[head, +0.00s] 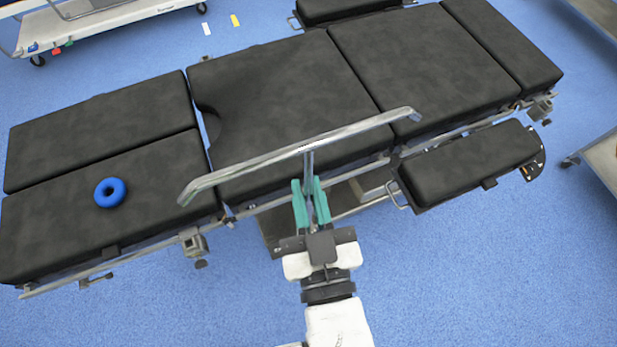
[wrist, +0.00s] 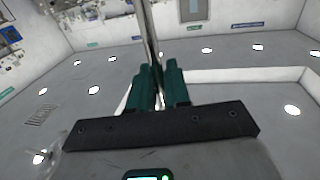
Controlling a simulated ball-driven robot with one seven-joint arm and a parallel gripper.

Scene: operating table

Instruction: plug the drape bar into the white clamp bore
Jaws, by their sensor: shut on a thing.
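The drape bar is a long silver bar (head: 290,154) with bent-down ends and a thin stem below its middle. It spans the head view above the operating table, slanting up to the right. My gripper (head: 310,190), with teal fingers, is shut on the stem. In the wrist view the stem (wrist: 148,35) rises from between the teal fingers (wrist: 158,82). One pale grey clamp (head: 194,242) sits on the near side rail, left of my gripper. Another clamp (head: 540,108) sits at the table's right end. I cannot tell which is the white one, and no bore shows clearly.
The black-padded operating table (head: 430,65) fills the middle, with a blue ring (head: 110,192) on its left part. A padded arm board (head: 468,165) juts out at right, near my gripper. Carts stand top left and right. The blue floor in front is clear.

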